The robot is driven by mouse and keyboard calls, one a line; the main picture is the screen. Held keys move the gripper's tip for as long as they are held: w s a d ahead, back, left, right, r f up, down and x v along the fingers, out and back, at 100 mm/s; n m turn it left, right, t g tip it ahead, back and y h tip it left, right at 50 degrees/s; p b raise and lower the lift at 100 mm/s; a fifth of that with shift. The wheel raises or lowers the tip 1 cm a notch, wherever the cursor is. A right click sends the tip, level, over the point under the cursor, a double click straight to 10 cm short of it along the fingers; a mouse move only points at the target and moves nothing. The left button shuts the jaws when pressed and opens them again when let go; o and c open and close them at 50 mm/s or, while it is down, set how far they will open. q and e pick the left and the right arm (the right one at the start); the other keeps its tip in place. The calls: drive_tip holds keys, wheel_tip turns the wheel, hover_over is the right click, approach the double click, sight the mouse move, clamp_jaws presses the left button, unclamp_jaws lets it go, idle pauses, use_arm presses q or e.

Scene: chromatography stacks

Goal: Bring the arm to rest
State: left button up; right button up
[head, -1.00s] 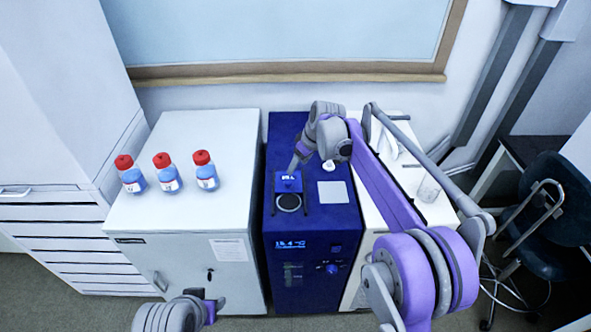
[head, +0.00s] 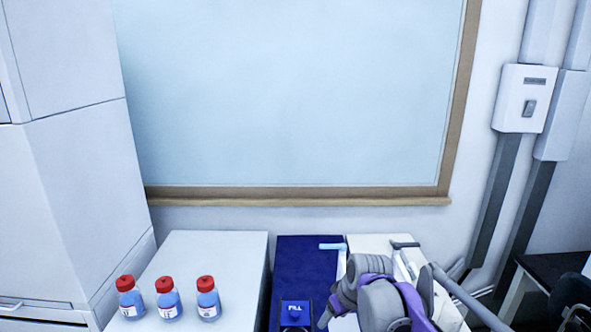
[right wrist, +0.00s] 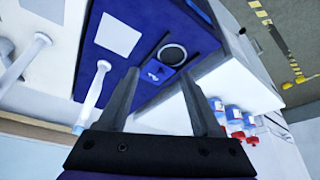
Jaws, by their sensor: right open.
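My right gripper (head: 325,317) shows at the bottom of the head view, over the blue instrument (head: 303,268) and just right of its small block marked "FILL" (head: 296,309). In the right wrist view, my right gripper (right wrist: 158,76) has its two dark fingers apart, with nothing between them. Beyond the fingertips are the blue instrument's top (right wrist: 140,58), a round dark plate (right wrist: 172,55) and a pale square pad (right wrist: 118,34). My right arm comes in from the lower right of the head view. My left gripper is out of view.
Three red-capped blue bottles (head: 168,298) stand on the white cabinet (head: 215,255) to the left. A pale blue and white T-shaped piece (head: 333,246) rises by the blue instrument. A white surface with small items lies right of it. A framed board (head: 290,95) hangs behind.

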drive_tip(key=s+d+f+m, duration=0.2)
drive_tip(key=s+f, duration=0.1)
drive_tip(key=s, duration=0.6)
drive_tip(key=s+d+f+m+t+h, duration=0.1)
drive_tip(key=s+d+f+m, duration=0.1)
drive_tip(key=s, duration=0.7)
drive_tip(key=s+d+f+m+h, duration=0.1)
drive_tip(key=s+d+f+m, duration=0.1)
drive_tip(key=s, duration=0.7)
drive_tip(key=shift+d+f+t, duration=0.3)
drive_tip(key=shift+d+f, duration=0.6)
drive_tip(key=shift+d, duration=0.25)
